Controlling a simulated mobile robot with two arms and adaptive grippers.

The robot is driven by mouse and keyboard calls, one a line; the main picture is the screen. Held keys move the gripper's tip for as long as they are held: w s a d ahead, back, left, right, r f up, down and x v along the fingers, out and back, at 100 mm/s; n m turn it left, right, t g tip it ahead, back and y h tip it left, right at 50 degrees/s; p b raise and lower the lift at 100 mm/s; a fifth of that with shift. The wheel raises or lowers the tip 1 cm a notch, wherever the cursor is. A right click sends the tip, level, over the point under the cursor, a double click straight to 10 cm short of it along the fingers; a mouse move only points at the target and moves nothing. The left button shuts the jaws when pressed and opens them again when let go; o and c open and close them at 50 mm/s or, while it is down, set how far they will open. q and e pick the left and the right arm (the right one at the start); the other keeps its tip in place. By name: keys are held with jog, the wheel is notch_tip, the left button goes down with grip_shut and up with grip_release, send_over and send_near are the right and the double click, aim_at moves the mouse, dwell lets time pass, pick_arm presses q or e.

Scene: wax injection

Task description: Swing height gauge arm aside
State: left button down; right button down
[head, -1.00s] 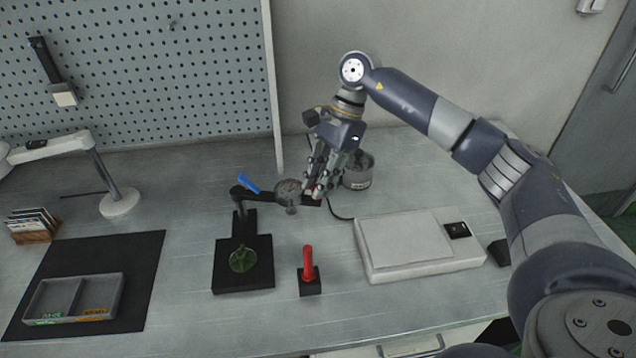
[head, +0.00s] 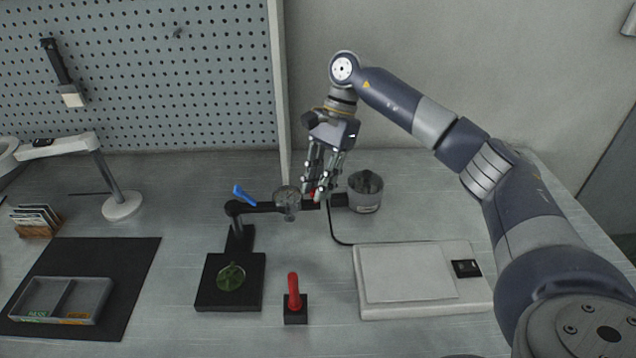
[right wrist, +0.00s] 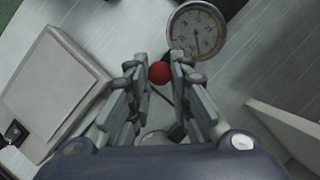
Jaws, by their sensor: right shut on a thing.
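The height gauge has a black square base (head: 212,292) with a round green piece (head: 230,277) on it. Its black arm (head: 262,207) reaches from the post out to the right, away from over the base. A round dial (head: 287,197) sits on the arm, and the dial also shows in the right wrist view (right wrist: 197,32). My right gripper (head: 317,192) is shut on the red knob of the gauge arm. In the right wrist view the red knob (right wrist: 160,72) is between the fingertips. My left gripper is not in view.
A grey pot (head: 366,192) stands close to the right of my right gripper. A blue-handled tool (head: 243,195) shows behind the arm. A red-handled piece (head: 293,292) stands right of the base. A white flat device (head: 410,275) lies at right, a divided tray (head: 62,299) at left.

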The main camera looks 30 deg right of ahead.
jog(key=c, duration=1.4)
grip_release()
jog(key=shift+s+a, duration=0.1)
jog(key=shift+r, duration=0.15)
jog(key=v, duration=1.2)
